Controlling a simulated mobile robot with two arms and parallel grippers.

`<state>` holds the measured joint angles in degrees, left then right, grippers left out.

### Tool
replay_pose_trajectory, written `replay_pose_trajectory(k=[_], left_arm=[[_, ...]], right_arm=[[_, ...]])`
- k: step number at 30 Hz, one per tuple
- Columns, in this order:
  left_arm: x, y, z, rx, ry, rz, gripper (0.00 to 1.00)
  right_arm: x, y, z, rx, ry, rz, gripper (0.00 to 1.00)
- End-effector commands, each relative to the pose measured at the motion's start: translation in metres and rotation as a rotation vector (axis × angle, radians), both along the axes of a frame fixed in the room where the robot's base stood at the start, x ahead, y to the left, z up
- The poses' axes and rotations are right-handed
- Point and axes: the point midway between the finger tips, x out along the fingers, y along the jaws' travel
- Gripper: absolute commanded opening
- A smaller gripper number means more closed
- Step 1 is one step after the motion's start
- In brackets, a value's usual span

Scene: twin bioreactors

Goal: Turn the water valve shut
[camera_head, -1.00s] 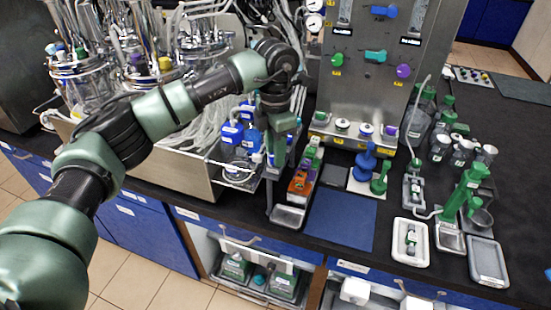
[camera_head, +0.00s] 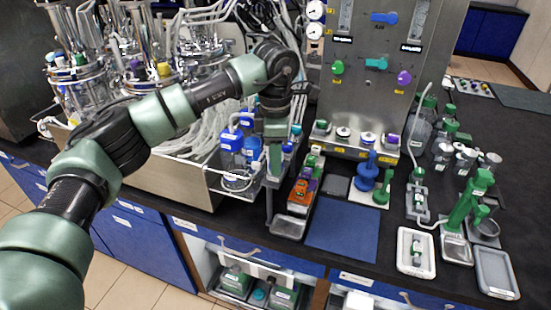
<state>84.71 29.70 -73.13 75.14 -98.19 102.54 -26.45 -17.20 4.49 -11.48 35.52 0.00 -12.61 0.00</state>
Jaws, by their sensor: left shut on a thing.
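The grey control panel (camera_head: 377,100) stands at the upper right. It carries a blue lever (camera_head: 384,18) lying across, a teal lever (camera_head: 376,64) lying across, a green knob (camera_head: 338,68) and a purple knob (camera_head: 404,78). Their labels are too small to read, so I cannot tell which is the water valve. My left gripper (camera_head: 274,160) points down left of the panel, beside blue-capped bottles. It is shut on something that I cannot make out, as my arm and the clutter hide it. My right gripper is not in view.
An orange device (camera_head: 301,194) and a small metal tray (camera_head: 291,227) sit near the front edge. A blue mat (camera_head: 343,224) lies bare beside them. Glass reactors (camera_head: 85,75) crowd the left. Green-handled tools and pale trays (camera_head: 496,271) stand at the right.

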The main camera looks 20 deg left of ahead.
Motion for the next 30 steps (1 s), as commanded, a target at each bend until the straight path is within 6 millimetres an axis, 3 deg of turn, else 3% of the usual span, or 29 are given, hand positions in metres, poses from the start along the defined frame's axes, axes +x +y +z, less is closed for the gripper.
replay_pose_trajectory(k=[6,7,9,20,30], left_arm=[[0.002,0.0,0.004,-0.001,-0.008,0.0,0.0],[0.002,0.0,0.004,-0.001,-0.008,0.0,0.31],[0.002,0.0,0.004,-0.001,-0.008,0.0,0.5],[0.001,0.0,0.004,0.0,-0.004,0.0,0.5],[0.001,0.0,0.055,0.0,-0.008,0.0,0.5]], right_arm=[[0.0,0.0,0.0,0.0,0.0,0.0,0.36],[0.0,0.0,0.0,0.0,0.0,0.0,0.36],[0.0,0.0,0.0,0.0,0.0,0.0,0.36],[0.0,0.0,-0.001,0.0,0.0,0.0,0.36],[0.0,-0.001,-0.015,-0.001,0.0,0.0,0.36]])
